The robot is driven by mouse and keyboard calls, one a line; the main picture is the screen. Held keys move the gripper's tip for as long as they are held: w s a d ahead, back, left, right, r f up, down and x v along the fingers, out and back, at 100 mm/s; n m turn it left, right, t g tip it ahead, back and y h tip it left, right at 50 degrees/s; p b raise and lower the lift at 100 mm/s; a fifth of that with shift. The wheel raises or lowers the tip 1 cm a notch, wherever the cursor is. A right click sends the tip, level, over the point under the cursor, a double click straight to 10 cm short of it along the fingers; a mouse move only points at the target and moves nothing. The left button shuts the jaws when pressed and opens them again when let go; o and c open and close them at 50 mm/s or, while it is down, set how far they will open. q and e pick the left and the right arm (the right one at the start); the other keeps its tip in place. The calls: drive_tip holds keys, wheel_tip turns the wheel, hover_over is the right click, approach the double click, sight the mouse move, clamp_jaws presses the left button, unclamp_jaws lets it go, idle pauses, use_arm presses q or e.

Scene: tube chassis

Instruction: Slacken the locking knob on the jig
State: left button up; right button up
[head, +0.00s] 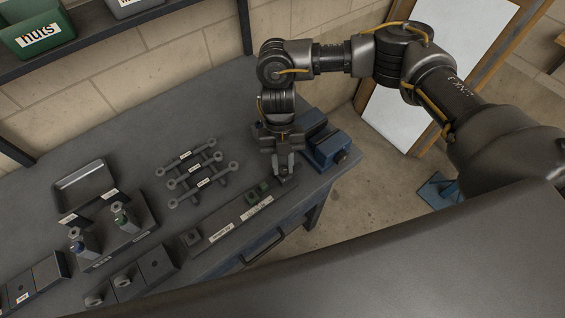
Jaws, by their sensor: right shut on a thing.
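The jig (232,226) is a long dark bar with two white labels, lying along the front right edge of the bench. A green block (263,187) sits on it near its right end, and a small dark block stands at its left end. My right gripper (284,174) points down at the jig's right end, its fingers shut on what appears to be the locking knob. The knob itself is mostly hidden by the fingers, so its turn cannot be seen. My left gripper is out of view.
A blue vise (329,148) stands just right of the gripper. Left of the jig lie several labelled rods (203,181), a holder with blue- and green-marked parts (118,243), and an empty tray (84,186). A green nuts bin (38,33) is on the shelf.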

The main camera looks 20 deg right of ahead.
drive_tip(key=o, duration=1)
drive_tip(key=b+v, duration=0.2)
drive_tip(key=v, duration=0.8)
drive_tip(key=shift+r+b, duration=0.3)
drive_tip(key=shift+b, duration=0.1)
drive_tip(key=shift+w, duration=0.15)
